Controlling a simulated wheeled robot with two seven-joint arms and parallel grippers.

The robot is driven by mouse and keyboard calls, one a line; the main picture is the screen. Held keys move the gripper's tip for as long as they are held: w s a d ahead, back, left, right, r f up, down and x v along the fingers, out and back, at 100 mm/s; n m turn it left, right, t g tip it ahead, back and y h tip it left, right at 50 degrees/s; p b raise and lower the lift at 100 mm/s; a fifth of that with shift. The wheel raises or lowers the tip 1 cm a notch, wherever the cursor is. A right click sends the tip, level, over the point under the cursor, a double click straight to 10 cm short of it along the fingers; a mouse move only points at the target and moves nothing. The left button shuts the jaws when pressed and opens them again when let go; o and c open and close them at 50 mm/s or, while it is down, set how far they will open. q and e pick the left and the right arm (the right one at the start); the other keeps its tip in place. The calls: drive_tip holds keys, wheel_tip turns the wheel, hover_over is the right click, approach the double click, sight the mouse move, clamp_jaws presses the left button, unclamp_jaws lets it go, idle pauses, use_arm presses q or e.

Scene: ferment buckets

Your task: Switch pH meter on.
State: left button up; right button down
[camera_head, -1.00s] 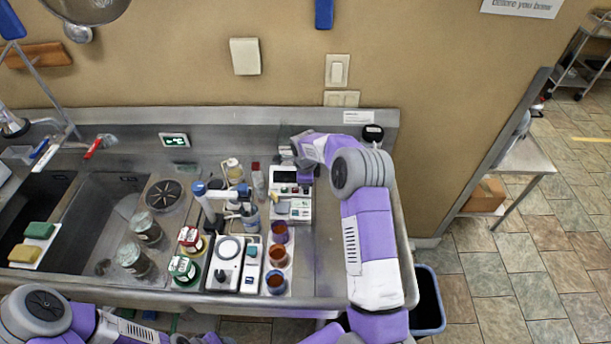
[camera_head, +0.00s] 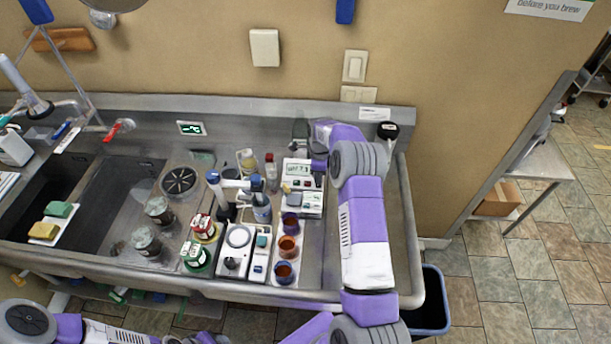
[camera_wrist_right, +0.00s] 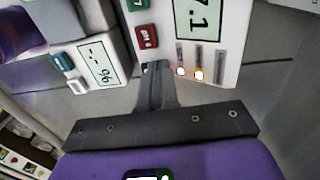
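The pH meter (camera_head: 289,181) is a white box at the back of the steel counter, and its screen shows 7.1. It also shows in the right wrist view (camera_wrist_right: 228,55), with a red button (camera_wrist_right: 147,37), part of a green button and bright spots beside narrow slots. My right gripper (camera_wrist_right: 154,72) has its dark fingers together, with nothing visible between them. Its tips are at the edge of the meter's face by the buttons; I cannot tell whether they touch. In the head view the fingertips are hard to make out. My left gripper is out of view.
A smaller white device (camera_wrist_right: 85,62) with its own display stands beside the meter. Several amber cups (camera_head: 288,246), a stirrer plate (camera_head: 237,260) and red- and green-labelled jars (camera_head: 203,228) stand nearer. Sinks are at left. Bare counter lies right of the meter, partly under my right arm.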

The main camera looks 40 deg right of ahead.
drive_tip(key=shift+s+a+f, duration=0.5)
drive_tip(key=shift+s+a, duration=0.25)
drive_tip(key=shift+s, duration=0.1)
drive_tip(key=shift+r, duration=0.15)
drive_tip(key=r+p, duration=0.1)
drive_tip(key=r, duration=0.1)
drive_tip(key=r+p, duration=0.1)
drive_tip(key=r, duration=0.1)
drive_tip(key=shift+w+d+r+p, duration=0.1)
drive_tip(key=shift+w+d+p, duration=0.15)
drive_tip(key=shift+w+p, duration=0.1)
wheel_tip(320, 180, up, 11)
drive_tip(key=shift+w+d+f+b, duration=0.2)
drive_tip(key=shift+w+d+b, duration=0.1)
drive_tip(key=shift+b, duration=0.05)
